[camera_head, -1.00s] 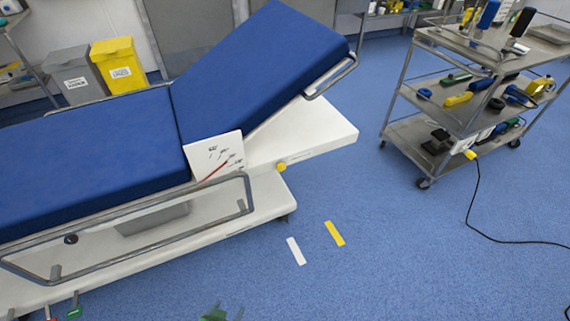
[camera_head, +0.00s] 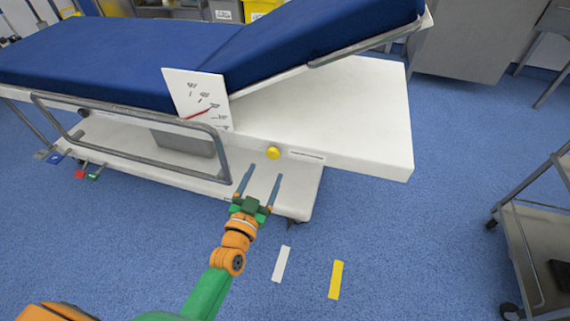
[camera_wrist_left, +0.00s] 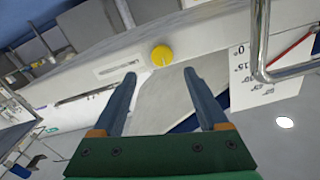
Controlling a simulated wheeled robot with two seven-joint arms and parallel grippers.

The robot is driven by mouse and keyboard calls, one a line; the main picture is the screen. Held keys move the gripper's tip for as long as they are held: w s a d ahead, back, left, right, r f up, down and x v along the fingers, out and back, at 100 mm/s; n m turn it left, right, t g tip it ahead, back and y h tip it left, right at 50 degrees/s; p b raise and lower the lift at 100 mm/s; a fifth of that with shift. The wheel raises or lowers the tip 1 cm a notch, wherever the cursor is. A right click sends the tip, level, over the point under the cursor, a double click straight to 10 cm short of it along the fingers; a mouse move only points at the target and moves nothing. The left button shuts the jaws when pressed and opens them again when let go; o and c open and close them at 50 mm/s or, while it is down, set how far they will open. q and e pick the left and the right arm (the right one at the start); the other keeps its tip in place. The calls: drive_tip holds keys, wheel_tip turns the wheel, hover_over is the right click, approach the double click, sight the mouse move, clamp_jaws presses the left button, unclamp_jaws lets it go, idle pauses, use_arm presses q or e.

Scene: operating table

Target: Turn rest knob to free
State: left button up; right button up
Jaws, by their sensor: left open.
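The rest knob (camera_head: 273,153) is a round yellow knob on the white side face of the operating table, below the raised blue back section. In the left wrist view the yellow knob (camera_wrist_left: 162,56) lies ahead of the fingers, between their lines and apart from them. A label strip is beside it. My left gripper (camera_head: 261,180) is open and empty, a little below and in front of the knob; its two grey fingers also show in the left wrist view (camera_wrist_left: 160,82). A white angle card (camera_head: 197,98) with a red pointer stands left of the knob. My right gripper is not in view.
A metal side rail (camera_head: 130,112) runs left of the gripper along the table. Colored pedals (camera_head: 80,174) sit at the lower left. A white strip (camera_head: 281,264) and a yellow strip (camera_head: 336,279) lie on the open floor. A metal cart (camera_head: 535,240) stands at the right.

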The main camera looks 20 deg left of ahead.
sight(272, 154)
use_arm(q)
drive_tip(key=w+b, duration=0.1)
drive_tip(key=w, duration=0.5)
drive_tip(key=shift+a+f+b, duration=0.15)
drive_tip(key=shift+b, duration=0.25)
drive_tip(key=shift+w, duration=0.35)
clamp_jaws()
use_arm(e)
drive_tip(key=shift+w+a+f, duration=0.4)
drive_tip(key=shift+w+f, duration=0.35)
